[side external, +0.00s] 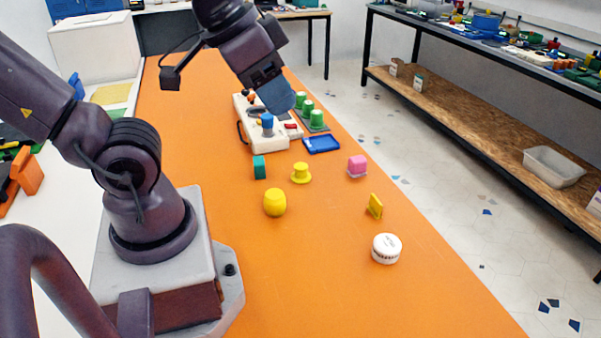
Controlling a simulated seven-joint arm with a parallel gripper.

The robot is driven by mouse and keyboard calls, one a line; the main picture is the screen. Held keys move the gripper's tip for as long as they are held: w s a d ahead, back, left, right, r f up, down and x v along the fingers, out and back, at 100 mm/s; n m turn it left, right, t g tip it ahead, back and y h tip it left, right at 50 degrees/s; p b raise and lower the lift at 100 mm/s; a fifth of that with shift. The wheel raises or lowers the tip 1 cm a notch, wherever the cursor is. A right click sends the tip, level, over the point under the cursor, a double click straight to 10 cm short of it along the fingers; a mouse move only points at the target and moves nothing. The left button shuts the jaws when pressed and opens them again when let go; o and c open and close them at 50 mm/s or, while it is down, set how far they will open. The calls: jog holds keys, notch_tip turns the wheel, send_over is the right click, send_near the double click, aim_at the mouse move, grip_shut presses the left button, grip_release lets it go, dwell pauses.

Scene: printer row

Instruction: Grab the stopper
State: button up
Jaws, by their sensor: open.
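The piece that looks most like a stopper is a small yellow plug with a wide flat brim (301,174), upright on the orange table; I cannot be sure of its identity. A pink piece with a wider base (357,166) stands to its right and has a somewhat similar form. My gripper (277,101), with blue-grey fingers, is in the air above the white device, farther back than the yellow plug and apart from it. It is open; nothing shows held in it. The gap between its fingers is hard to see from this side.
A teal block (259,167), a yellow barrel (275,202), a yellow wedge (375,206) and a white round tin (386,248) stand nearby. Behind are a blue tray (321,144), a white device (268,143) and green cylinders (316,119). The front orange tabletop (330,295) is clear.

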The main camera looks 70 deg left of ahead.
jog(key=shift+o, duration=0.2)
jog(key=o, duration=0.4)
